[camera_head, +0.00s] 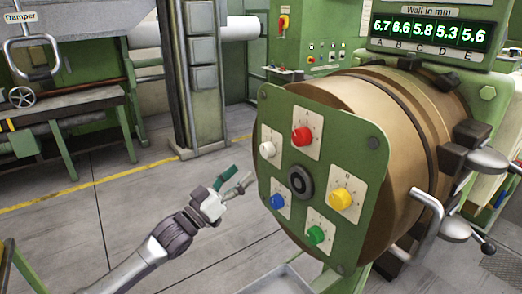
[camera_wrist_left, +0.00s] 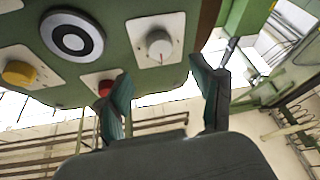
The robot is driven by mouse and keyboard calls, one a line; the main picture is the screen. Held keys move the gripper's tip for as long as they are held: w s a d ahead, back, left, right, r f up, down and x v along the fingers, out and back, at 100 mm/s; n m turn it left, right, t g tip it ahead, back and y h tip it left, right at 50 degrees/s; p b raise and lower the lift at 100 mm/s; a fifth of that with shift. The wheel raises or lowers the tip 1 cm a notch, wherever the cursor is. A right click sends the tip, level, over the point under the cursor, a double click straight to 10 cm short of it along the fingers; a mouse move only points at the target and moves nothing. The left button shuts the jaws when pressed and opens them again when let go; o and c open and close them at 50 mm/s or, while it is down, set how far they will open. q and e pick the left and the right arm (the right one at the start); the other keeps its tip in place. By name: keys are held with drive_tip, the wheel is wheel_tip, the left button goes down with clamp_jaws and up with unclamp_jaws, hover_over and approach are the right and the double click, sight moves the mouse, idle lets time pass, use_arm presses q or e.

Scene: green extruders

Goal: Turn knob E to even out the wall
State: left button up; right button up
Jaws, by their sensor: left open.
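A green panel (camera_head: 330,120) on the round die head carries a white knob (camera_head: 267,149), a red knob (camera_head: 302,136), a yellow knob (camera_head: 340,198), a green knob (camera_head: 315,234) and a blue knob (camera_head: 277,201). I cannot read which is E. The display (camera_head: 430,32) reads 6.7, 6.6, 5.8, 5.3 and 5.6 over letters A to E. My left gripper (camera_head: 238,178) is open and empty, left of the panel and apart from it. In the left wrist view the white knob (camera_wrist_left: 159,45) shows ahead, above the gap between the fingertips (camera_wrist_left: 163,98). My right gripper is out of view.
A dark round hub (camera_head: 300,181) sits mid-panel. Silver clamps and a handle (camera_head: 428,225) stick out at the right of the die head. A metal tray (camera_head: 283,280) lies below the panel. A bench (camera_head: 65,105) and a damper handle (camera_head: 32,58) are at left. The floor between is clear.

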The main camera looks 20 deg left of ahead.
sight(264, 152)
use_arm(q)
drive_tip(key=p+x, duration=0.2)
drive_tip(key=x, duration=0.5)
drive_tip(key=shift+w+d+r, duration=0.15)
drive_tip(key=shift+w, duration=0.15)
drive_tip(key=shift+w+d, duration=0.25)
drive_tip(key=shift+w, duration=0.1)
